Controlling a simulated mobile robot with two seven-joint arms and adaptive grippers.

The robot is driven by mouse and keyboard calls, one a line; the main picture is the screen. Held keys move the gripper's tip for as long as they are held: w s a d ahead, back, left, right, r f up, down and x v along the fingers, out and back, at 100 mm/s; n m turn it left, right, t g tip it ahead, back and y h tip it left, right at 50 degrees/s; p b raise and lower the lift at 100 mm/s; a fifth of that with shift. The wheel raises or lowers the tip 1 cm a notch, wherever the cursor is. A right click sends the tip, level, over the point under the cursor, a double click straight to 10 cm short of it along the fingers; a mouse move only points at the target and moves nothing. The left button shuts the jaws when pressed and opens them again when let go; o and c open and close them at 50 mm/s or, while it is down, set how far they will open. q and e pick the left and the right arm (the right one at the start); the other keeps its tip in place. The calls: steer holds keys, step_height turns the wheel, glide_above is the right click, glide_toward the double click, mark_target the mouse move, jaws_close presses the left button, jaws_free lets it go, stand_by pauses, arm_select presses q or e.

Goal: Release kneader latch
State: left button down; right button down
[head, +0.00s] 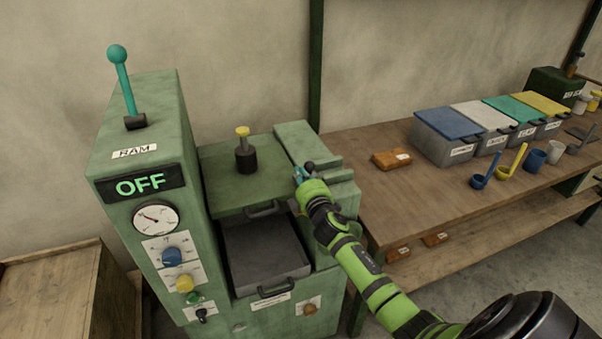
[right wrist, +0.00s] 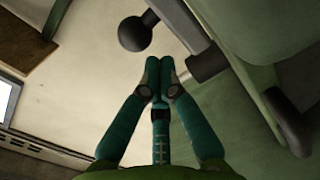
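The green kneader (head: 255,185) stands at the centre of the head view, its display reading OFF. What looks like its latch is a short dark handle with a round black knob (right wrist: 135,33), seen close up in the right wrist view. A dark knob (head: 309,166) also shows at the kneader's right side in the head view, partly behind my gripper. My right gripper (head: 299,173) is beside it. In the right wrist view its teal fingertips (right wrist: 160,62) are together with nothing visible between them, just below the handle and apart from the knob in the picture. My left gripper is out of view.
A teal-knobbed RAM lever (head: 121,75) rises from the control cabinet at left. A wooden bench (head: 370,150) at right carries lidded bins, scoops and an orange-brown block (head: 391,159). A grey tray with a handle (head: 262,255) sits low in the kneader's front.

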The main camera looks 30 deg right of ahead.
mark_target(314, 167)
steer(key=shift+s+d, duration=0.2)
steer(key=shift+d, duration=0.55)
steer(key=shift+s+d, duration=0.15)
steer(key=shift+d, duration=0.65)
steer(key=shift+s+d, duration=0.2)
steer(key=shift+d, duration=0.55)
steer(key=shift+a, duration=0.1)
